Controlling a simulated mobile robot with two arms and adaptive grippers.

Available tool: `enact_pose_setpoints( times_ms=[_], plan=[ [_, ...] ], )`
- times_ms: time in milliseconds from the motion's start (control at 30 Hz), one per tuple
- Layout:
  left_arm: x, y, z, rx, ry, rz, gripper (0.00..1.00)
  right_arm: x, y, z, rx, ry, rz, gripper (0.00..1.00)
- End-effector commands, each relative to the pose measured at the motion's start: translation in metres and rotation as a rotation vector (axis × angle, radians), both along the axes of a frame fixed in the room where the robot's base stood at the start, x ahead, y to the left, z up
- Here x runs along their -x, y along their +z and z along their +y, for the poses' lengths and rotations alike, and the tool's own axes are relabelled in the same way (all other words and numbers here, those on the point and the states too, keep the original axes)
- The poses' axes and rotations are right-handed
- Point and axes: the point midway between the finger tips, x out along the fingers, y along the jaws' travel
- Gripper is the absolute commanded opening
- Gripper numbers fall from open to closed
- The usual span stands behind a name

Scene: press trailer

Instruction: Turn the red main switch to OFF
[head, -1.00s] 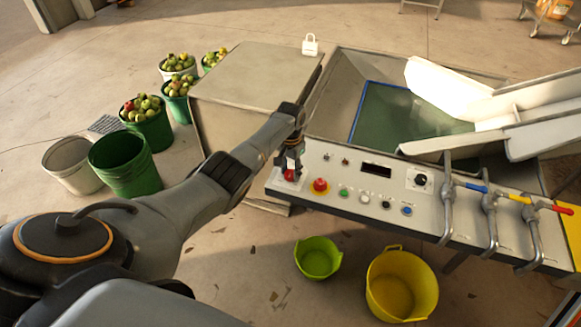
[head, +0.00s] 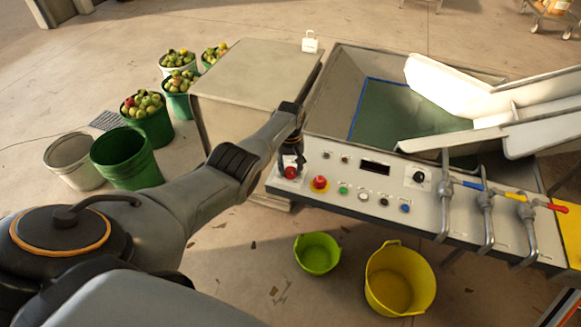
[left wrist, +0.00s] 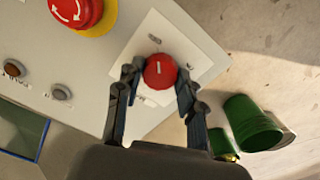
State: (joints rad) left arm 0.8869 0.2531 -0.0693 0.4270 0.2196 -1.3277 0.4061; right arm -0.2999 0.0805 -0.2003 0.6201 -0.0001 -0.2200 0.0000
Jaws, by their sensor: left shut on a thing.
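The red main switch (head: 290,172) is a round red knob at the left end of the grey control panel (head: 340,200). In the left wrist view the red knob (left wrist: 160,71) shows a short white mark on its face, on a pale plate. My left gripper (left wrist: 155,80) is shut on it, with one finger on each side of the knob. In the head view my left gripper (head: 291,160) is above the knob and partly hides its plate. No ON or OFF lettering can be read. My right gripper is not in view.
A red emergency stop button (head: 320,183) on a yellow ring sits just right of the switch. Smaller buttons and pipes with coloured valve handles (head: 515,197) follow to the right. Green and yellow buckets (head: 400,278) stand on the floor in front. A padlock (head: 310,42) lies on the box behind.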

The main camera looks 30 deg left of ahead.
Motion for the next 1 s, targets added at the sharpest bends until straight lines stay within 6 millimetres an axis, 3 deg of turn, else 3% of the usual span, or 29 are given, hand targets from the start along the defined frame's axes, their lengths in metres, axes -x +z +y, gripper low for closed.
enact_pose_setpoints(
  times_ms=[567, 600, 700, 1000],
  plan=[
    [-0.0004, 0.0004, 0.0001, 0.000, 0.032, -0.001, 0.07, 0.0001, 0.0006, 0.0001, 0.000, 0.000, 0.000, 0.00],
    [-0.0005, 0.0005, 0.0000, 0.000, 0.032, -0.001, 0.44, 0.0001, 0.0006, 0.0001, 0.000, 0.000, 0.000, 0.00],
    [-0.0004, 0.0004, 0.0001, 0.000, 0.031, -0.001, 0.61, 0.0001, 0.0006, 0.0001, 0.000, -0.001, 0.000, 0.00],
    [-0.0003, 0.0006, 0.0002, 0.000, 0.030, -0.001, 0.61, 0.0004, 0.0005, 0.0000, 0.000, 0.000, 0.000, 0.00]
  ],
)
